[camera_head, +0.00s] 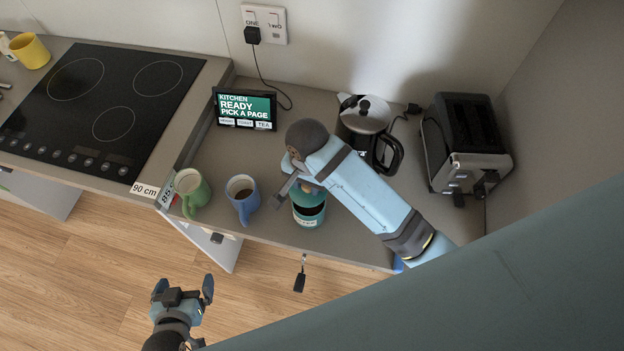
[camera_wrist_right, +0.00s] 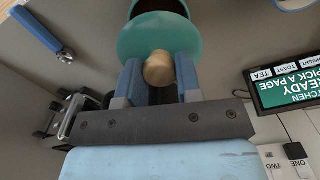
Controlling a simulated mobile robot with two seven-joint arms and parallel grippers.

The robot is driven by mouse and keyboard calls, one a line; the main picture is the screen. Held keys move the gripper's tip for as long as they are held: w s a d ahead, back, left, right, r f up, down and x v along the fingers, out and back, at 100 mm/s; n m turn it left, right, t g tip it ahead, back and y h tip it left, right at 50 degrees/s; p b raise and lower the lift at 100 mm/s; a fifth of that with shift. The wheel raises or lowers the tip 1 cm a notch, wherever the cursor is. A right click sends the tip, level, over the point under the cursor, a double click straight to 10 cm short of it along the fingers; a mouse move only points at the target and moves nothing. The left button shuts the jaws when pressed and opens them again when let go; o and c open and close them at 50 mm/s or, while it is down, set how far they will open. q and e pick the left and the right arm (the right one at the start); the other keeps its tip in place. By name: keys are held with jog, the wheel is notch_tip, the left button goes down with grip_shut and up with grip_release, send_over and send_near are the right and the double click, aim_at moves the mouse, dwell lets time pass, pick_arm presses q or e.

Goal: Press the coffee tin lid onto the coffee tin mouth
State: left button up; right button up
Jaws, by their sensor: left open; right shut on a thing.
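The teal coffee tin (camera_head: 309,216) stands upright near the counter's front edge, its dark mouth open and partly visible. In the right wrist view the tin (camera_wrist_right: 192,10) shows at the top edge, just beyond the lid. The round teal coffee tin lid (camera_wrist_right: 188,40) has a wooden knob (camera_wrist_right: 158,69). My right gripper (camera_wrist_right: 157,75) is shut on that knob. In the head view the lid (camera_head: 310,187) shows partly under my right arm, just behind the tin mouth; its exact height above the tin is unclear. My left gripper (camera_head: 182,288) is open and empty, over the floor.
Green (camera_head: 190,191) and blue (camera_head: 243,197) mugs stand left of the tin. A tablet (camera_head: 245,109), coffee pot (camera_head: 367,116) and toaster (camera_head: 464,143) stand behind. A blue-handled tool (camera_wrist_right: 38,29) lies on the counter. A hob (camera_head: 105,105) is at left.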

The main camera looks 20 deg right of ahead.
aim_at(309, 191)
jog(key=shift+d, duration=0.1)
jog(key=shift+f, duration=2.1)
jog(key=shift+f, duration=0.9)
jog(key=o, duration=1)
jog(key=shift+c, duration=0.2)
